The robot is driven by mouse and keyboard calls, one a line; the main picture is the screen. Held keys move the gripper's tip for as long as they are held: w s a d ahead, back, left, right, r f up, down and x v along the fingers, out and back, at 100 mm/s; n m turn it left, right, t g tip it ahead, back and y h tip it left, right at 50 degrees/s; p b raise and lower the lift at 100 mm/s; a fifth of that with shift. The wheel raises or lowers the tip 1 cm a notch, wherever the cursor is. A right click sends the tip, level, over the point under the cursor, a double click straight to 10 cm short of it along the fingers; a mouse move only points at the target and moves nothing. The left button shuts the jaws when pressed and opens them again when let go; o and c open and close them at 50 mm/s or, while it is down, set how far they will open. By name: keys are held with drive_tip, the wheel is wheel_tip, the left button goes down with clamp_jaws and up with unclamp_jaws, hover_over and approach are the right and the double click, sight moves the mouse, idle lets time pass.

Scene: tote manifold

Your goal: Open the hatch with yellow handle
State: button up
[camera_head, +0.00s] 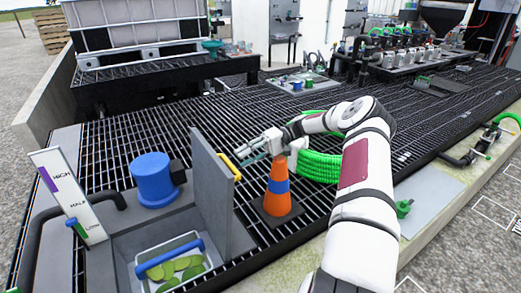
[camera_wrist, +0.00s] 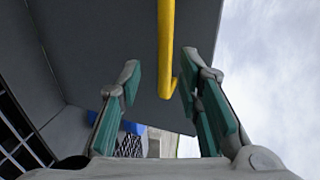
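The hatch (camera_head: 212,190) is a grey flat panel standing upright beside an open compartment. Its yellow handle (camera_head: 231,167) is a bar on the right-hand face of the panel near the top. My gripper (camera_head: 243,155) is just right of the handle, pointing left toward it. In the wrist view the green-padded fingers (camera_wrist: 160,65) are spread apart. The yellow handle (camera_wrist: 166,45) runs from the top edge down between them in the picture, with the grey hatch (camera_wrist: 90,45) behind. I see no contact; the depth of the handle between the fingers is hard to tell.
A basket (camera_head: 140,269) with green pieces and a blue bar sits in the open compartment. An orange cone (camera_head: 279,172) with a blue band stands close under my gripper. A blue cylinder (camera_head: 153,178) is left of the hatch. A green hose coil (camera_head: 318,166) lies behind my arm.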

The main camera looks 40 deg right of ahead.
drive_tip(key=v, duration=0.8)
drive_tip(key=shift+d, duration=0.3)
